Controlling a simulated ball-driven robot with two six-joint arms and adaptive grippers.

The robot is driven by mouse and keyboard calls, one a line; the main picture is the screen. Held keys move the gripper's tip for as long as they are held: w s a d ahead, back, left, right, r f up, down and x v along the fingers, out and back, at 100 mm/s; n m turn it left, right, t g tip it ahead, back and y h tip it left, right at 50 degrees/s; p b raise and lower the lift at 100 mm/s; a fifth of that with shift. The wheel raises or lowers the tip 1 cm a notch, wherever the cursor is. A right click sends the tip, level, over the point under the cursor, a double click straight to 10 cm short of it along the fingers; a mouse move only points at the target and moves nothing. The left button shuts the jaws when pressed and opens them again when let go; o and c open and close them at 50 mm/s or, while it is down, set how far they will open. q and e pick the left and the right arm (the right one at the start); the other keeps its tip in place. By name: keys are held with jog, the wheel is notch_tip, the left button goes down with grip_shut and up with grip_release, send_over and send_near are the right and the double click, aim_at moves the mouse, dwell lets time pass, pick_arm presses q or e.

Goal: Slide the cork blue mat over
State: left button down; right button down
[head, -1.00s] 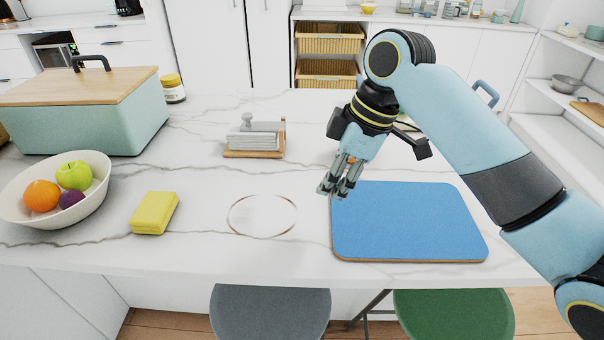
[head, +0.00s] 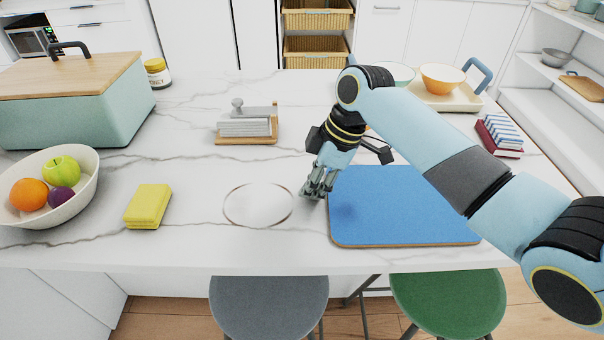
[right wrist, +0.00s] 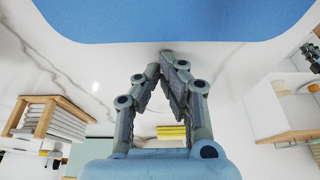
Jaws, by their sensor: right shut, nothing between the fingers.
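The blue mat (head: 395,212) with a cork edge lies flat on the marble counter, right of the middle in the head view. Its far right part is hidden behind my right arm. My right gripper (head: 313,192) is shut and empty, fingers pointing down, just left of the mat's left edge. I cannot tell whether the fingertips touch the mat or the counter. In the right wrist view the mat (right wrist: 180,18) fills the top, beyond the shut fingertips (right wrist: 165,62). My left gripper is not in view.
A thin ring outline (head: 258,222) marks the counter left of the gripper. A wooden tray with bowls (head: 442,98) and books (head: 499,136) sit behind my arm.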

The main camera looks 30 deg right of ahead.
aim_at(341, 194)
jog(key=shift+s+d, duration=0.2)
jog(key=shift+d, duration=0.15)
jog(key=s+d+p, duration=0.2)
jog(key=d, duration=0.1)
jog(key=s+d+p, duration=0.1)
jog(key=shift+d+r, duration=0.1)
jog(key=shift+d, duration=0.5)
jog(key=shift+a, duration=0.1)
jog(key=shift+a, duration=0.1)
